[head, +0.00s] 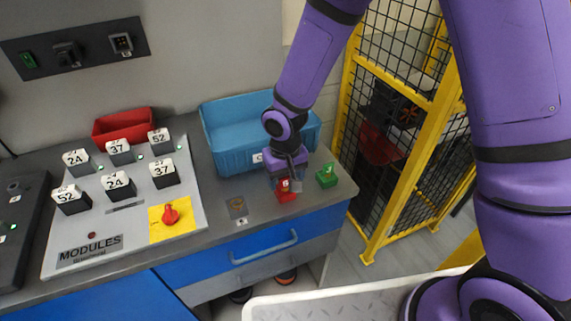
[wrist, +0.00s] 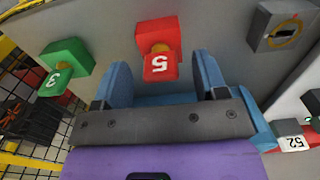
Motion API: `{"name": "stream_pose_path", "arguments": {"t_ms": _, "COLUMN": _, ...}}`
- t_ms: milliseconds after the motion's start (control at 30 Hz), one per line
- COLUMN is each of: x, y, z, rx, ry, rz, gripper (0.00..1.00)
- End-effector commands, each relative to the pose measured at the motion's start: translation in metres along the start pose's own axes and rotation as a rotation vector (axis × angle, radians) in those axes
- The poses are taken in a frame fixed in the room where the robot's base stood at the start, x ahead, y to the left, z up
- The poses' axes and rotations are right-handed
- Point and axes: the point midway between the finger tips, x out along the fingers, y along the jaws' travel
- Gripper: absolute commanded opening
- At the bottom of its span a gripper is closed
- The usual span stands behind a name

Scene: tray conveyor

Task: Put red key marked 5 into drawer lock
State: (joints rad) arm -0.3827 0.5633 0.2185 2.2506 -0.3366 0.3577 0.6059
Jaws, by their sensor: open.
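The red key marked 5 (head: 285,194) stands on the grey counter near its right front corner. In the wrist view the red key (wrist: 158,66) shows its white 5 upside down, just beyond my fingertips and roughly midway between them. My gripper (head: 288,182) is open and close to the key; in the wrist view its two blue-grey fingers (wrist: 160,85) are apart with nothing held. The drawer lock (head: 237,207) is a small grey block with a round keyway, left of the key near the counter edge. The lock (wrist: 285,32) also shows at upper right in the wrist view.
A green key marked 3 (head: 327,175) stands close to the right of the red key. A blue bin (head: 232,154) is behind my gripper. A module panel (head: 75,222) with numbered blocks and a red knob lies left. A blue drawer (head: 215,262) is below; a yellow-framed mesh fence (head: 345,110) stands right.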

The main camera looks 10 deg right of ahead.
Motion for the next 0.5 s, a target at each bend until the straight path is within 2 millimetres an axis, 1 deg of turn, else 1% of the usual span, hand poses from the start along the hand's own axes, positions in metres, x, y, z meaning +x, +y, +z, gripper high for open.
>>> {"name": "stream_pose_path", "arguments": {"t_ms": 33, "x": 0.006, "y": -0.001, "z": 0.0, "rx": -0.003, "ry": -0.002, "rz": 0.001, "gripper": 0.66}}
{"name": "stream_pose_path", "arguments": {"t_ms": 200, "x": 0.015, "y": 0.0, "z": 0.0, "rx": -0.001, "ry": -0.001, "rz": 0.0, "gripper": 0.66}}
{"name": "stream_pose_path", "arguments": {"t_ms": 500, "x": 0.017, "y": 0.0, "z": 0.0, "rx": 0.0, "ry": 0.001, "rz": 0.0, "gripper": 0.66}}
